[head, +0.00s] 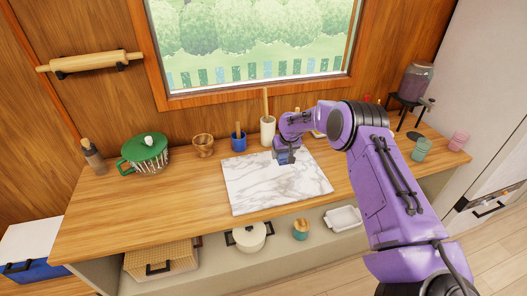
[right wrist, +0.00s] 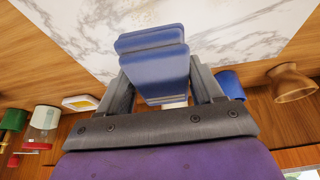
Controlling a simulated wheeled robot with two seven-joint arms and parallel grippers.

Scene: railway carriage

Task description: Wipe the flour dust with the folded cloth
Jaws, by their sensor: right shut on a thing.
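My right gripper (head: 285,150) is over the upper middle of the white-and-grey marble slab (head: 255,195). It is shut on the folded cloth, a blue folded pad that shows clearly between the two fingers in the right wrist view (right wrist: 153,50). The cloth is at or just above the slab; I cannot tell whether it touches. The slab fills the top of the right wrist view (right wrist: 80,30). I cannot make out flour dust apart from the pale marble. My left gripper is not in view.
Behind the slab stand a wooden cup (head: 203,145), a blue pot (head: 238,143) and a white crock (head: 267,132). Green (head: 421,148) and pink (head: 459,141) cups stand at right. The counter left of the slab (head: 150,205) is clear.

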